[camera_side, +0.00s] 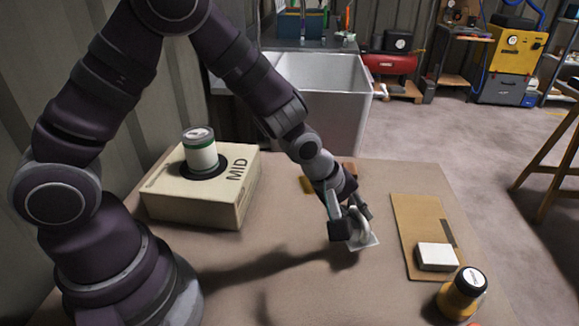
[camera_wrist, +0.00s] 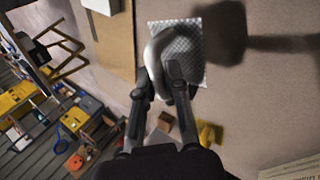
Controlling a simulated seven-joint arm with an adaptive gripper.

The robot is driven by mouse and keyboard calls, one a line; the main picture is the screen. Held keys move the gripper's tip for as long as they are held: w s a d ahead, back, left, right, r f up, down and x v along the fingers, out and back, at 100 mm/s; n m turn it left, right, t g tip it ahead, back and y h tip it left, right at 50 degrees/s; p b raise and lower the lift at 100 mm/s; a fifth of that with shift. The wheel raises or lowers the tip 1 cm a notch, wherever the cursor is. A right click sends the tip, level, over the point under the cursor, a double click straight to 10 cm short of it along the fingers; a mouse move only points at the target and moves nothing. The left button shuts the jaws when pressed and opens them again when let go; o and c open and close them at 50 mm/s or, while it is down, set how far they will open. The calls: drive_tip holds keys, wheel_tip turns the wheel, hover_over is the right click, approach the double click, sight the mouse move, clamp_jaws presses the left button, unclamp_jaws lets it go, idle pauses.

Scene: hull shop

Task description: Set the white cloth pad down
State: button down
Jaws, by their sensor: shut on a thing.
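The white cloth pad (camera_side: 366,243) is a flat, pale square below my gripper (camera_side: 353,226) in the side view. In the wrist view the pad (camera_wrist: 190,28) shows a fine woven texture, with a thick, pale grey curved loop rising on it. My gripper (camera_wrist: 165,82) is shut on this raised loop. The pad is over bare tabletop, left of a brown cardboard sheet (camera_side: 412,215). I cannot tell whether its underside touches the table. The fingers and loop hide part of the pad.
A white block (camera_side: 436,257) lies on the cardboard's near end. A jar with a dark-rimmed lid (camera_side: 461,294) stands at the front right. A box marked MID (camera_side: 195,205) bears a green-banded can (camera_side: 200,152). A yellow item (camera_side: 306,185) lies behind my gripper. The tabletop's front middle is clear.

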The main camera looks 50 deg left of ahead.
sight(354, 230)
wheel_tip(354, 230, down, 4)
drive_tip(key=shift+f, duration=0.1)
drive_tip(key=shift+f, duration=0.15)
drive_tip(key=c, duration=1.1)
unclamp_jaws()
drive_tip(key=shift+c, duration=0.2)
